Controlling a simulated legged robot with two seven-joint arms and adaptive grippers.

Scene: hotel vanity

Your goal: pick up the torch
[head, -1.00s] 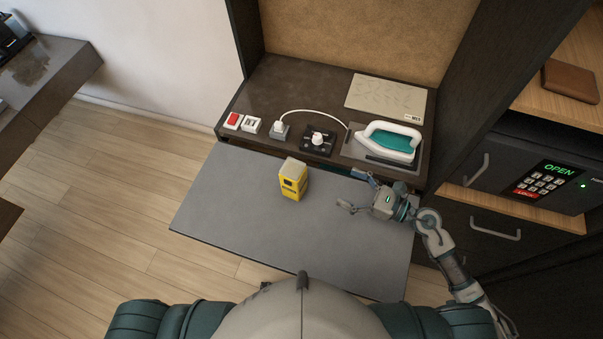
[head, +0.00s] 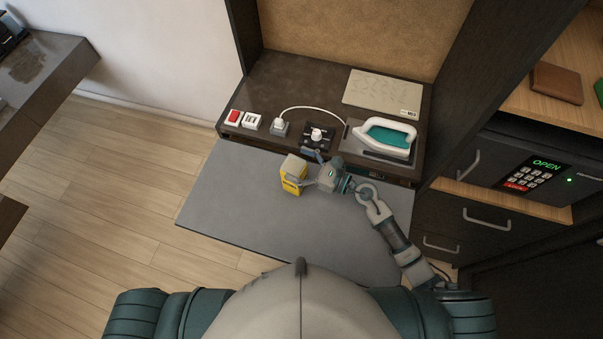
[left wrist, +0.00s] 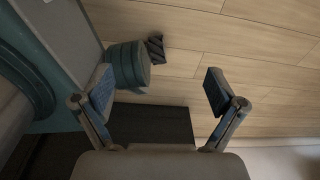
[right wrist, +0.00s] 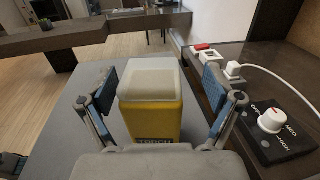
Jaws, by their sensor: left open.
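The torch (head: 291,179) is a yellow block with a pale grey-white top, upright on the grey pull-out board (head: 225,190). In the right wrist view the torch (right wrist: 152,108) stands between the two fingers, with lettering low on its front. My right gripper (head: 311,172) is at the torch's right side in the head view. In the right wrist view this gripper (right wrist: 160,100) is open, with a gap showing between the torch and each finger. My left gripper (left wrist: 158,90) is open and empty above the wooden floor, seen only in the left wrist view.
Behind the board, a dark shelf holds a red switch (head: 233,117), a plug (head: 280,127) with a white cord, a dial (head: 317,136) and a teal-white iron (head: 387,138). A safe (head: 530,172) stands at the right. The board's left and front are clear.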

